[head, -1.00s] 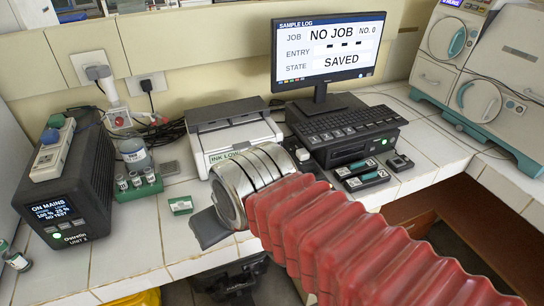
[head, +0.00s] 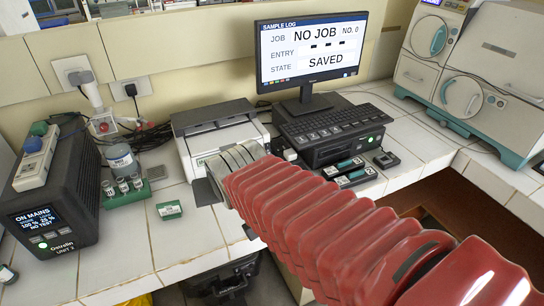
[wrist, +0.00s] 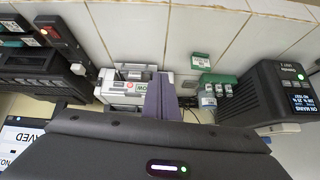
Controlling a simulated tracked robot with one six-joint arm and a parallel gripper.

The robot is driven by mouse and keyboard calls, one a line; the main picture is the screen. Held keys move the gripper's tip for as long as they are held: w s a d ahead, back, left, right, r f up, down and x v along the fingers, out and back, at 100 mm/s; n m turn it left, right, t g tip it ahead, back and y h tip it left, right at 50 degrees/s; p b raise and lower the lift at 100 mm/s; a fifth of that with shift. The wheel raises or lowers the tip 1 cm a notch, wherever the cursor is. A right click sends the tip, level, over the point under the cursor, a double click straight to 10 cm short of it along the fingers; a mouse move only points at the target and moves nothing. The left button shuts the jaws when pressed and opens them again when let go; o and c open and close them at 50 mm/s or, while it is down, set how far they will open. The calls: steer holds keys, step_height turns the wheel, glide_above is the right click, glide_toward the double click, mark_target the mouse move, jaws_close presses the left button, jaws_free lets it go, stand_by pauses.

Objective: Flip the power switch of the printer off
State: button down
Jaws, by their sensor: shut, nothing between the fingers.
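The printer (head: 228,133) is a pale grey box with a dark top, on the white tiled counter below the monitor. My wrist and red arm sleeve cover its front right part in the head view. The wrist view shows the printer (wrist: 120,84) upside down, with its small label just left of my fingers. I cannot make out the power switch in either view. My gripper (wrist: 160,82) is shut and empty; in the wrist view its fingers overlap the printer's right side. In the head view a dark part of it (head: 206,191) shows in front of the printer.
A black power unit (head: 52,205) stands at the left, near a green vial rack (head: 127,195) and a small green box (head: 169,210). A keyboard (head: 330,123) on a black case and a monitor (head: 310,52) are right of the printer.

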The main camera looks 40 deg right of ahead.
steer(key=w+d+f+m+t+h, duration=0.2)
steer(key=w+d+f+m, duration=0.15)
steer(key=w+d, duration=0.45)
steer(key=m+t, duration=0.4)
steer(key=m, duration=0.4)
glide_toward(268, 151)
steer(key=s+a, duration=0.3)
steer(key=a, duration=0.1)
steer(key=s+m, duration=0.1)
steer(key=s+d+m+t, duration=0.1)
steer(key=m, duration=0.1)
steer(key=s+d+f+m+t, duration=0.1)
steer(key=shift+s+f, duration=0.1)
steer(key=shift+s, duration=0.25)
steer(key=shift+s+m+t, duration=0.4)
steer(key=shift+s+m, duration=0.15)
steer(key=shift+m, duration=0.3)
steer(key=x, duration=1.2)
steer(key=shift+w+d, duration=0.25)
steer(key=shift+w, duration=0.1)
steer(key=shift+w+d+f, duration=0.1)
steer(key=shift+w+d, duration=0.15)
steer(key=shift+w, duration=0.35)
